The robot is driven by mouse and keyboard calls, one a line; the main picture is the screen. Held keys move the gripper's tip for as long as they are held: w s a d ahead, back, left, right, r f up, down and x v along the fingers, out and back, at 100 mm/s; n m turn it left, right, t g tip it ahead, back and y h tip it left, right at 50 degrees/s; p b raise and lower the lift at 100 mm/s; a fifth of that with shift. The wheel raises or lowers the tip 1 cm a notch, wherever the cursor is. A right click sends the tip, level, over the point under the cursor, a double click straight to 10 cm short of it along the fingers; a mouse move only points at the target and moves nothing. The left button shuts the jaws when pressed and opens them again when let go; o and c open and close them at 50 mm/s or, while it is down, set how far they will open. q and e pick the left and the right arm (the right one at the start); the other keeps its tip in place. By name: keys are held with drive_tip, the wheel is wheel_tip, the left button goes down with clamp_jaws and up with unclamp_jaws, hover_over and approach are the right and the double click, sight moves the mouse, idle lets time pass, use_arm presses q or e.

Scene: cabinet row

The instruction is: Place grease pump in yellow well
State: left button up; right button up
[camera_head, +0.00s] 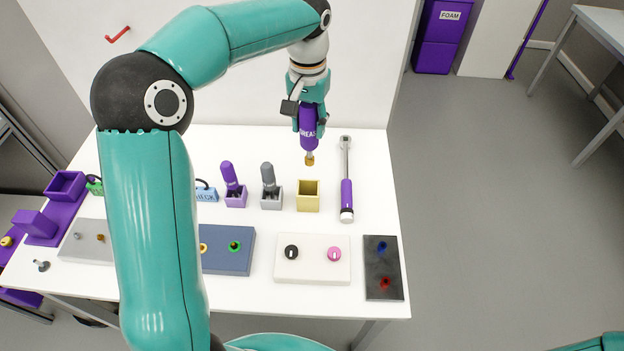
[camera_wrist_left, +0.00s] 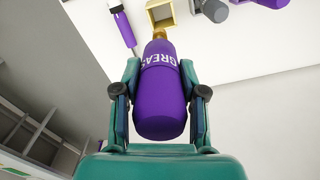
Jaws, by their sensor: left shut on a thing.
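The grease pump (camera_head: 308,130) is a purple cylinder with white lettering and a brass nozzle. My left gripper (camera_head: 309,108) is shut on it and holds it nozzle down, above the table and behind the yellow well. The pump (camera_wrist_left: 161,100) also shows between the fingers of my left gripper (camera_wrist_left: 160,80) in the left wrist view. The yellow well (camera_head: 308,200) is an open square box on the white table. It shows empty in the left wrist view (camera_wrist_left: 162,14), just beyond the nozzle. My right gripper is not in view.
A purple-handled wrench (camera_head: 346,190) lies right of the yellow well. Left of it stand a grey well (camera_head: 271,203) and a purple well (camera_head: 236,199), each holding a tool. A white panel with knobs (camera_head: 312,264) and a dark panel (camera_head: 383,285) lie in front.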

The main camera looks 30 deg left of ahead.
sight(308, 159)
use_arm(q)
wheel_tip(308, 159, down, 13)
drive_tip(key=shift+s+a+r+p, duration=0.1)
drive_tip(key=shift+a+r+p, duration=0.1)
drive_tip(key=shift+p, duration=0.1)
wheel_tip(308, 159, down, 4)
drive_tip(key=shift+f, duration=0.2)
drive_tip(key=shift+f+b, duration=0.45)
drive_tip(key=shift+f, duration=0.2)
drive_tip(key=o, duration=1.1)
